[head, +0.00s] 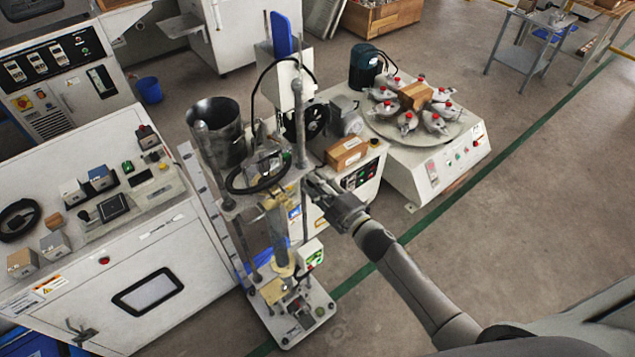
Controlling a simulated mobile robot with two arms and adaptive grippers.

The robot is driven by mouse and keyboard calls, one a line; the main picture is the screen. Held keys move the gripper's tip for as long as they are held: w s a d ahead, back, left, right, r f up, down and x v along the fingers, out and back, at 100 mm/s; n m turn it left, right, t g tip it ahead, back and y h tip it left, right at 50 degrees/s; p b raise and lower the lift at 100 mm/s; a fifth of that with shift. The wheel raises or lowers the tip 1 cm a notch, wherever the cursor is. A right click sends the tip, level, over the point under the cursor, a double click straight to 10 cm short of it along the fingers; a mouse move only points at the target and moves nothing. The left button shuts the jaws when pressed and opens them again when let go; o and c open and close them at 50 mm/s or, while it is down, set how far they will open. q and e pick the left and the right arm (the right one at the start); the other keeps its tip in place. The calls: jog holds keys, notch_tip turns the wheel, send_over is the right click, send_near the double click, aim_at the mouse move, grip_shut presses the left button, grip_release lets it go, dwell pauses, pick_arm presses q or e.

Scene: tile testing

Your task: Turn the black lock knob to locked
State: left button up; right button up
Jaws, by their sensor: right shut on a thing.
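A tall testing stand (239,206) with upright columns, a crosshead and a pale base plate stands in the middle of the head view. My right gripper (311,184) reaches in from the lower right to the right end of the crosshead, beside the right column. Its fingers are shut there on a small thing, which fits the black lock knob. The knob itself is hidden by the fingers, so its turn position cannot be seen. My left gripper is not in view.
A metal bucket (217,135) and a black cable are close to the stand. A white control cabinet (190,262) is on the left. A machine with a round table (432,135) of red-topped parts is behind on the right.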

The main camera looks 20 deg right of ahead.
jog(key=shift+m, duration=0.6)
jog(key=o, duration=1.1)
jog(key=shift+c, duration=0.2)
jog(key=v, duration=1.2)
